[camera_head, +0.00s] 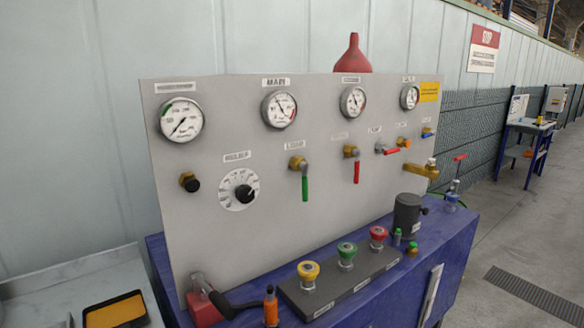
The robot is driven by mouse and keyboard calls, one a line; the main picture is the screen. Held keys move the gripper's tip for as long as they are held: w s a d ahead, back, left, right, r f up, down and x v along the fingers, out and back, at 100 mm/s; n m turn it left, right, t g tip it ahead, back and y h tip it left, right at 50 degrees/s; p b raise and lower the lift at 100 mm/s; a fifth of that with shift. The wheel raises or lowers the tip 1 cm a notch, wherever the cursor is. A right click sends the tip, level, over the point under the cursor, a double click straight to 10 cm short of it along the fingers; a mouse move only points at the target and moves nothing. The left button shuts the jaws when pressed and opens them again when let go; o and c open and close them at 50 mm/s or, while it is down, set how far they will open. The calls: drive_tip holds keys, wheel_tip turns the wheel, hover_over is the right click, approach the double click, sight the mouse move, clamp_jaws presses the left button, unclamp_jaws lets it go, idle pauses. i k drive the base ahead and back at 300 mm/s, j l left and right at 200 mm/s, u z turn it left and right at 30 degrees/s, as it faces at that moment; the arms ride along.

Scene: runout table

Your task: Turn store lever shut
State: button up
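A grey upright panel (275,235) carries several lever valves in a row. One has a green handle (305,188) hanging straight down from a brass body. To its right a red handle (356,172) also hangs down. Further right another red handle (391,151) points sideways, nearly level. The labels above are small; I cannot tell which one reads store. My gripper is not in view.
Gauges such as the one at left (181,120) line the panel's top. A brass tap (420,170) sticks out at right. The blue bench (452,235) holds a button strip (340,284), a dark cylinder (407,213) and a red-based black lever (235,306). Floor is open at right.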

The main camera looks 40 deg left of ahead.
sight(356, 152)
drive_tip(key=u, duration=1.1)
